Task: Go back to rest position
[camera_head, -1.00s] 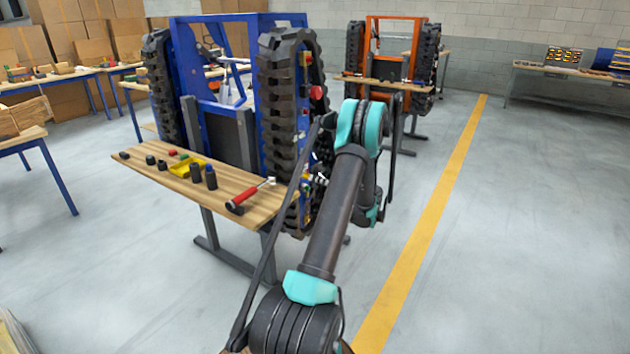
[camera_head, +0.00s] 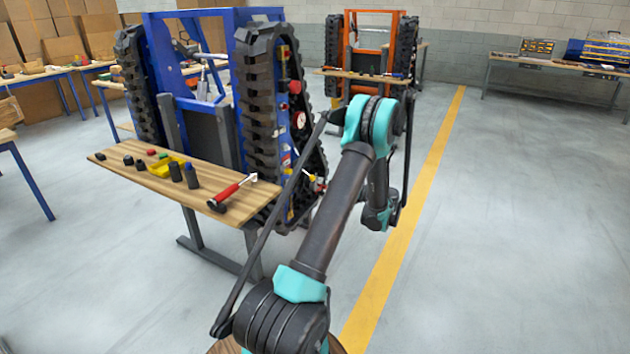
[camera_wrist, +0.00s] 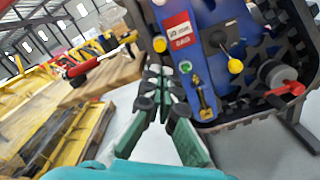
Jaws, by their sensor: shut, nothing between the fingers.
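My gripper (camera_wrist: 160,88) shows in the wrist view with its two fingers together, shut and empty. It points toward the blue side panel (camera_wrist: 200,70) of the blue tracked carrier, which has a yellow knob and a red label. I cannot tell how far the fingertips are from the panel. In the head view the blue tracked carrier (camera_head: 215,22) stands left of my arm, with black tracks upright on both sides. My arm folds down beside its right track, and my gripper is hidden there behind the arm.
An orange carrier (camera_head: 372,30) stands behind.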

